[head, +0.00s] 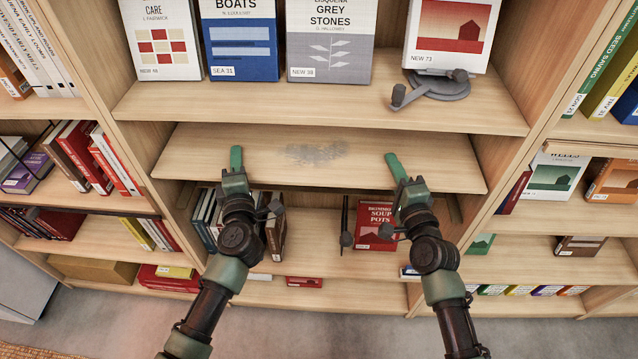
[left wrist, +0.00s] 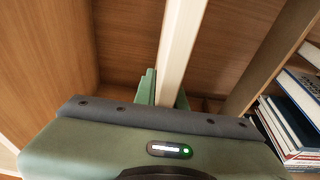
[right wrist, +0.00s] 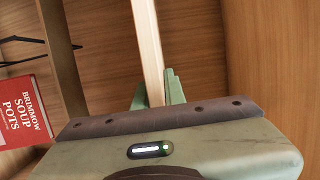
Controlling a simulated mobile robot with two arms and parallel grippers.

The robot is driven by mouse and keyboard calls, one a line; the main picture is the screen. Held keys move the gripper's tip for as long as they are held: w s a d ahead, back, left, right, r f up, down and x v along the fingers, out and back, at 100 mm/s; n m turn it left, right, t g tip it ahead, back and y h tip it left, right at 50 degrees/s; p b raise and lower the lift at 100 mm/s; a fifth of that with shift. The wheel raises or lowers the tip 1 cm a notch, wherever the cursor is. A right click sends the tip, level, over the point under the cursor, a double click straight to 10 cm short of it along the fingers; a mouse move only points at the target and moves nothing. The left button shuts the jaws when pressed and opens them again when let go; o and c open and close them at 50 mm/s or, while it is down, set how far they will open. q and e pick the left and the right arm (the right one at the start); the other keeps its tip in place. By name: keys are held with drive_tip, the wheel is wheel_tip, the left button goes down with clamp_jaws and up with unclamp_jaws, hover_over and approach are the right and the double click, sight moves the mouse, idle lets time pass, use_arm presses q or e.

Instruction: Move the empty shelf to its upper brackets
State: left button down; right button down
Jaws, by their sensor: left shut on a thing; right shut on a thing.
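The empty shelf (head: 365,158) is a light wooden board in the middle bay, with a grey smudge on its top. It juts forward of the bay's front and looks about level. My left gripper (head: 236,160) is shut on its front edge left of the middle. My right gripper (head: 395,163) is shut on the same edge right of the middle. In the left wrist view the board's edge (left wrist: 180,50) runs between the fingers. In the right wrist view the edge (right wrist: 147,50) also sits between the fingers. I cannot make out the brackets.
Just above is a fixed-looking shelf (head: 300,108) with several face-out books and a grey stand (head: 435,87). Below, a shelf holds the red Soup Pots book (head: 375,225) and upright books at the left. Filled side bays flank the middle bay.

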use_arm(q)
drive_tip(key=shift+r, duration=0.1)
use_arm(e)
drive_tip(key=shift+r, duration=0.1)
